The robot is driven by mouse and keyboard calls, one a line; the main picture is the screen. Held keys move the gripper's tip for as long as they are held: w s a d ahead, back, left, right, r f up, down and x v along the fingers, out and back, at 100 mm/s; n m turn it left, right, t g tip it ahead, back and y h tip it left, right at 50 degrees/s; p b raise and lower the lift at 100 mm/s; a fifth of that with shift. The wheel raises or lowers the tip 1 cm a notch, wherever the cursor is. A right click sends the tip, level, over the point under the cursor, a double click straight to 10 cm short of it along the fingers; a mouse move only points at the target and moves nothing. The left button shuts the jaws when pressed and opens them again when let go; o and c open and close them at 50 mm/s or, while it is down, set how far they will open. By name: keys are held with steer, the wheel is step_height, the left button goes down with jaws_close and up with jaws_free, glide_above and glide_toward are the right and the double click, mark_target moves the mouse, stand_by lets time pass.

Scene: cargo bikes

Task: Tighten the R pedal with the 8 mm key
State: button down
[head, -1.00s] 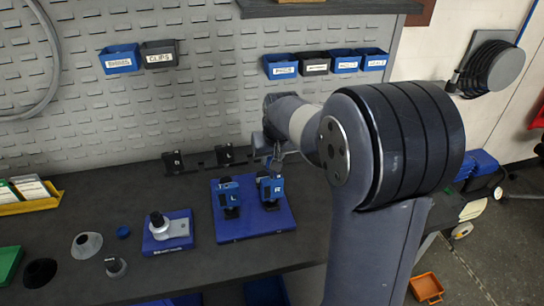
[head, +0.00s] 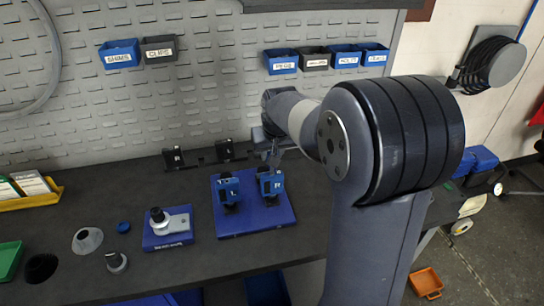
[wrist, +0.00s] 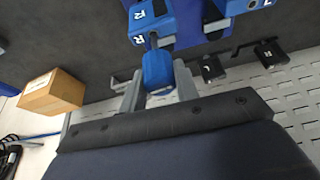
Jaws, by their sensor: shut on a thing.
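The R pedal (head: 270,184) is a blue block with a white R, standing on a blue base plate (head: 255,222) beside the L pedal (head: 229,188). In the wrist view the R pedal (wrist: 150,22) is at the top, just beyond my fingertips. My gripper (wrist: 157,80) is shut on a blue piece (wrist: 157,68), which looks like the handle of the key. In the head view my gripper (head: 275,150) is just behind the R pedal, partly hidden by my arm. Whether the key touches the pedal cannot be told.
Two black holders (head: 174,159) (head: 225,150) stand on a rail behind the pedals. A blue fixture with a grey part (head: 168,226) is left of the plate. A cardboard box (wrist: 52,92) shows in the wrist view. The bench front left of the fixture holds small round parts.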

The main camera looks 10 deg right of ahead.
steer(key=m+h, duration=0.1)
steer(key=m, duration=0.2)
steer(key=m+h+b, duration=0.1)
steer(key=m, duration=0.2)
steer(key=shift+s+f+g, duration=0.1)
steer(key=shift+f+g, duration=0.1)
steer(key=shift+g, duration=0.1)
steer(key=shift+m+h, duration=0.3)
steer(key=m+g, duration=0.1)
steer(key=m, duration=0.2)
steer(key=m+g+h, duration=0.1)
steer(key=m, duration=0.1)
steer(key=shift+m+h, duration=0.3)
steer(key=shift+m, duration=0.1)
steer(key=m+g, duration=0.1)
steer(key=m, duration=0.3)
steer(key=shift+a+m+g+p, duration=0.1)
steer(key=shift+m+g+p, duration=0.2)
steer(key=shift+g+p, duration=0.1)
steer(key=shift+f+m+g, duration=0.1)
steer(key=shift+m+g, duration=0.2)
steer(key=shift+m, duration=0.6)
